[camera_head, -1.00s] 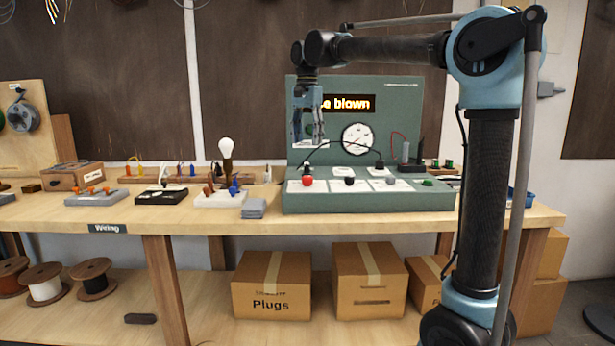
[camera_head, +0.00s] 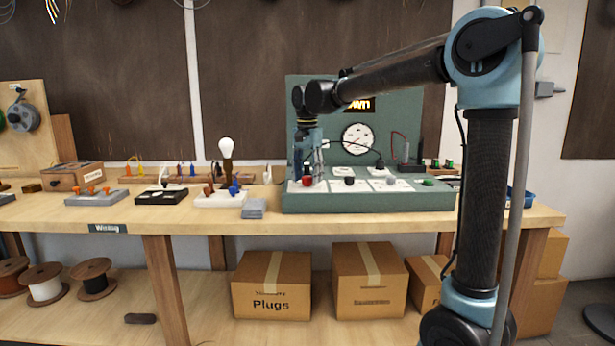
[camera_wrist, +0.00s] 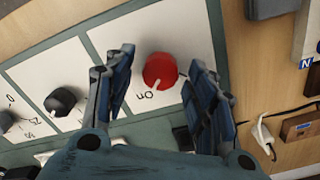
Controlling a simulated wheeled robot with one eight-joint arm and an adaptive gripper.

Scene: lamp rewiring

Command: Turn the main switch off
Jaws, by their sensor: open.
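The main switch is a red round knob (camera_wrist: 160,71) on a white plate of the green test panel (camera_head: 370,202). In the wrist view its white pointer mark is toward the word "On". The knob also shows in the head view (camera_head: 307,181) at the panel's left end. My gripper (camera_wrist: 163,82) is open, with one blue finger on each side of the red knob. I cannot tell whether the fingers touch it. In the head view my gripper (camera_head: 309,176) points down at the knob.
A black knob (camera_wrist: 62,101) sits beside the red one, on its own plate. A dial gauge (camera_head: 357,139) and a partly hidden lit display (camera_head: 359,104) are on the panel's back. A bulb (camera_head: 226,148) stands on a block to the left.

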